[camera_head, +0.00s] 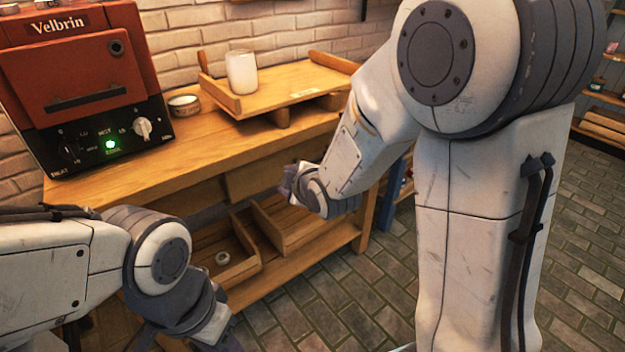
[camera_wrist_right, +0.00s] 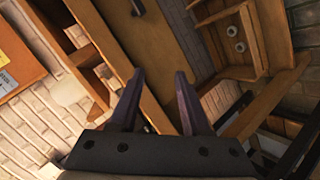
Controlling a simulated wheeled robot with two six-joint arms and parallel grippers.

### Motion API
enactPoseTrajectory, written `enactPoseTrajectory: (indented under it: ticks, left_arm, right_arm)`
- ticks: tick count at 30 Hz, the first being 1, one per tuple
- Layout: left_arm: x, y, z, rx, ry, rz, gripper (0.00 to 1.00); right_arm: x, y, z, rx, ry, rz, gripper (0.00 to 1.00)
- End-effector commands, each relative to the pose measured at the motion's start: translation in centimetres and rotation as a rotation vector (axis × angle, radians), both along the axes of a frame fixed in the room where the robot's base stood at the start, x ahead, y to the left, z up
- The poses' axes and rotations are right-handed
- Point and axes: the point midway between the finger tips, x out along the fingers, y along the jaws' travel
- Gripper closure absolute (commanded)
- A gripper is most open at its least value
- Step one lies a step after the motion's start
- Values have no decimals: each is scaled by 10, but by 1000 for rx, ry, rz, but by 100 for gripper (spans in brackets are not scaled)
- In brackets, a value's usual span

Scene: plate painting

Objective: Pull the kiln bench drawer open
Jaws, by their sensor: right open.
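The kiln bench (camera_head: 170,160) is a wooden bench along the brick wall. Its drawer front (camera_head: 250,178) is a plain wooden panel under the top, partly hidden by my right arm; it appears closed. In the right wrist view the drawer front (camera_wrist_right: 155,45) runs ahead of the fingers, with a small dark handle (camera_wrist_right: 137,8) at the top edge. My right gripper (camera_head: 287,180) is just in front of the bench, by the drawer. In the right wrist view my right gripper (camera_wrist_right: 160,85) is open and empty, apart from the handle. My left gripper (camera_head: 215,335) is low at the left, its fingertips unclear.
A red kiln (camera_head: 75,60) stands on the bench at the left, beside a small jar (camera_head: 184,104). A wooden tray (camera_head: 290,85) with a white cup (camera_head: 242,72) is further right. Open wooden boxes (camera_head: 235,265) sit on the lower shelf. The tiled floor in front is clear.

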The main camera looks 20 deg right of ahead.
Motion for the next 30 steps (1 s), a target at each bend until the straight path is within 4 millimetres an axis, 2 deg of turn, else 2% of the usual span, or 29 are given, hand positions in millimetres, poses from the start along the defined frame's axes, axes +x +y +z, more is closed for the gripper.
enactPoseTrajectory:
  ticks: [1,4,9,13,19,30]
  left_arm:
    - [0,0,-41,0,0,0,50]
    - [0,0,-73,0,0,0,50]
    - [0,0,-109,0,0,0,50]
    - [0,0,-120,0,0,0,50]
    - [0,0,-121,-1,-1,0,50]
    - [0,0,-128,0,0,0,50]
  right_arm:
    - [15,-22,-38,-61,-81,-4,52]
    - [36,-55,-57,-192,-244,-4,52]
    - [50,-100,-73,-382,-440,-29,52]
    - [52,-117,-74,-466,-516,-46,52]
    - [65,-123,-70,-498,-546,-52,52]
    - [131,-125,-71,-494,-544,-51,52]
